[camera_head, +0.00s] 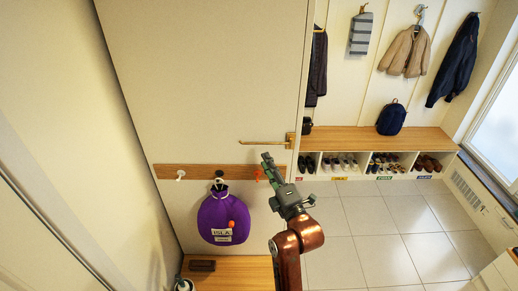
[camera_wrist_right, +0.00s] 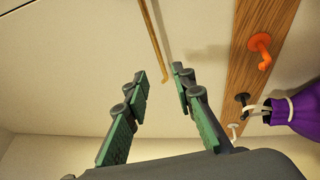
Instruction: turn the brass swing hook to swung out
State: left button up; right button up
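The brass swing hook (camera_head: 265,142) is a thin arm on a brass mount (camera_head: 291,140) at the right edge of the panel. It lies flat along the panel, pointing left. In the right wrist view the hook (camera_wrist_right: 154,42) comes down from the top, its bent tip between the fingertips in the picture; I cannot tell the depth gap. My right gripper (camera_head: 267,163) is just below the hook in the head view. In the wrist view the right gripper (camera_wrist_right: 160,76) is open and empty. My left gripper is not in view.
A wooden rail (camera_head: 200,171) below the hook carries white, dark and orange pegs (camera_wrist_right: 260,48). A purple bag (camera_head: 225,215) hangs from the dark peg. A bench with shoe cubbies (camera_head: 375,140) stands at the right. The tiled floor (camera_head: 375,230) is clear.

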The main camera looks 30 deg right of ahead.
aim_at(266, 143)
jog(key=p+x, duration=0.2)
jog(key=x, duration=0.5)
jog(key=shift+w, duration=0.2)
jog(key=shift+f, duration=0.1)
jog(key=shift+c, duration=0.5)
grip_shut()
